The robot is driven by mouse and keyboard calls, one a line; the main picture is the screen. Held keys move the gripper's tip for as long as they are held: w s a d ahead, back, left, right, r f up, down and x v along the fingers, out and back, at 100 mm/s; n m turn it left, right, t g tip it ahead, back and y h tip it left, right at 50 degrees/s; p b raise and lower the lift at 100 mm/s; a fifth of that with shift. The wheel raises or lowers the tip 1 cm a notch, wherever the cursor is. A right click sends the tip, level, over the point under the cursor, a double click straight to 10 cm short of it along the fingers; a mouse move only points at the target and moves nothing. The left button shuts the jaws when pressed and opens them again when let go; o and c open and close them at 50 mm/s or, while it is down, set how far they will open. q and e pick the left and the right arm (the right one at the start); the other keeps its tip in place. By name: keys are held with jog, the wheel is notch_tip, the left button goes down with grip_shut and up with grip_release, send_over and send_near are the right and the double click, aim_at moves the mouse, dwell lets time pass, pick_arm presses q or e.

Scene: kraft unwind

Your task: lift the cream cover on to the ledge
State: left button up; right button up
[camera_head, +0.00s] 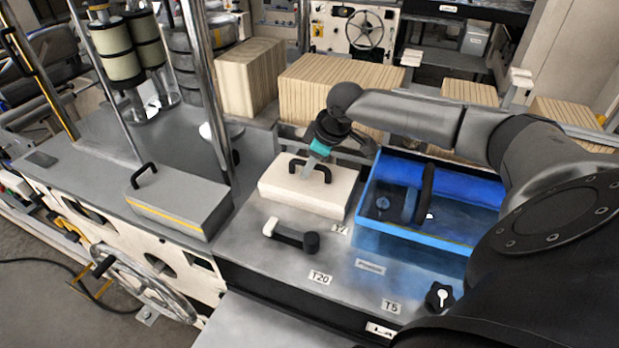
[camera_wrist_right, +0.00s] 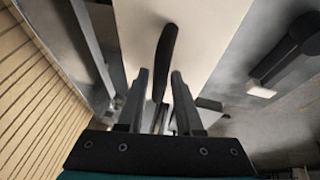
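The cream cover (camera_head: 305,192) is a flat block with a black arched handle (camera_head: 322,170), resting on the grey machine top beside the blue bin. My right gripper (camera_head: 309,173) reaches down over it from behind, at the handle. In the right wrist view the cover (camera_wrist_right: 133,30) lies below my right gripper (camera_wrist_right: 160,75). Its two fingers are apart, one each side of the black handle (camera_wrist_right: 166,45), with gaps visible. Whether the fingertips are level with the handle or above it I cannot tell. Which surface is the ledge is not clear. My left gripper is not in view.
A blue bin (camera_head: 410,238) stands right of the cover, under my right arm. A grey cover with a yellow stripe (camera_head: 180,200) sits to the left. A black lever (camera_head: 290,236) lies in front. Kraft stacks (camera_head: 330,95) and steel posts (camera_head: 203,90) stand behind and left.

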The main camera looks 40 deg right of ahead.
jog(key=shift+w+f, duration=0.1)
jog(key=shift+f, duration=0.15)
jog(key=shift+c, duration=0.3)
grip_shut()
